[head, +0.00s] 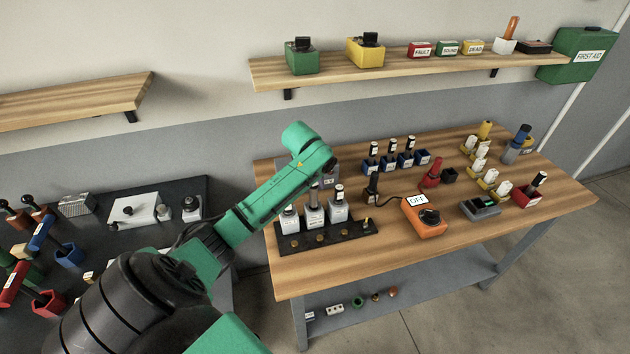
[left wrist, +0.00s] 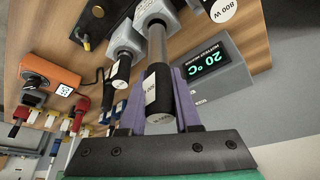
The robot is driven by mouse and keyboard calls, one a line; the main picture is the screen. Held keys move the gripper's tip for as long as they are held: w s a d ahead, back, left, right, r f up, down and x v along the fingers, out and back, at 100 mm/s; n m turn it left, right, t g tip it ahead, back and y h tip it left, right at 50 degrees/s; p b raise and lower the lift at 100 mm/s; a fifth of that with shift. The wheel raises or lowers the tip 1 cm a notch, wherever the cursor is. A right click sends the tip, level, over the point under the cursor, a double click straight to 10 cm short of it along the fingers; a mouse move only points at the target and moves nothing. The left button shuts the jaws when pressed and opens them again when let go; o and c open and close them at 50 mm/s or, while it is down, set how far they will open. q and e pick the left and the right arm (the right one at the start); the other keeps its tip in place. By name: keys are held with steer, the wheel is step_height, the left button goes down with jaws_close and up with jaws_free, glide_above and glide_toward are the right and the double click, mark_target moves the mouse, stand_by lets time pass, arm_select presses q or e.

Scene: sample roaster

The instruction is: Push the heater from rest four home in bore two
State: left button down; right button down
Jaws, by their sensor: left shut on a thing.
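The heater, with a black labelled grip (left wrist: 157,92) and a bare steel rod, is between the purple fingers of my left gripper (left wrist: 160,76), which is shut on it. In the left wrist view its rod runs into the middle grey block (left wrist: 148,10), with a long length of steel showing outside. In the head view the same heater (head: 314,194) stands upright over the middle block (head: 314,217); my arm hides the left gripper. The right block (head: 338,209) holds another heater, seated deeper. The fourth blue rest (head: 422,157) is empty. My right gripper is out of view.
A grey display reading 20 °C (left wrist: 208,66) stands close beside the gripper. An orange box marked OFF (head: 425,216) is right of the blocks. Blue rests with heaters (head: 388,163) stand behind it. Bare tabletop lies in front of the black base (head: 330,240).

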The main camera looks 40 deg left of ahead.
mark_target(315, 198)
arm_select(q)
steer(key=shift+f+b, duration=1.4)
steer(key=shift+f, duration=2.15)
steer(key=shift+r+p, duration=1.35)
steer(key=shift+p, duration=0.25)
steer(key=shift+r, duration=2.2)
steer(key=shift+f, duration=0.1)
steer(key=shift+f+b, duration=1.5)
steer(key=shift+f, duration=1.9)
